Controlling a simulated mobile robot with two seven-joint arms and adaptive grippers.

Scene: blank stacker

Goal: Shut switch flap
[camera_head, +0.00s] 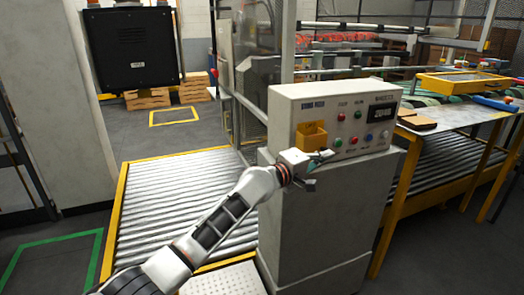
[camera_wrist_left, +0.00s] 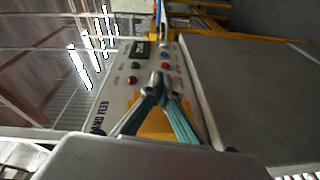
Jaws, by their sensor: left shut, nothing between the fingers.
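The yellow switch flap (camera_head: 311,135) is on the left part of the control box's front panel. I cannot tell how far it stands open. My left gripper (camera_head: 322,156) is just below and in front of it, shut and empty. In the left wrist view the gripper's fingers (camera_wrist_left: 160,84) meet at their tips, in front of the panel. Yellow of the flap (camera_wrist_left: 154,124) shows between and behind the fingers, which partly hide it. I cannot tell whether they touch it. My right gripper is not in view.
The beige control box (camera_head: 345,98) stands on a grey cabinet (camera_head: 320,225). Its panel carries coloured buttons and a dark display (camera_head: 383,113). A roller conveyor (camera_head: 165,200) lies to the left. A table (camera_head: 455,120) with a yellow tray (camera_head: 462,80) is to the right.

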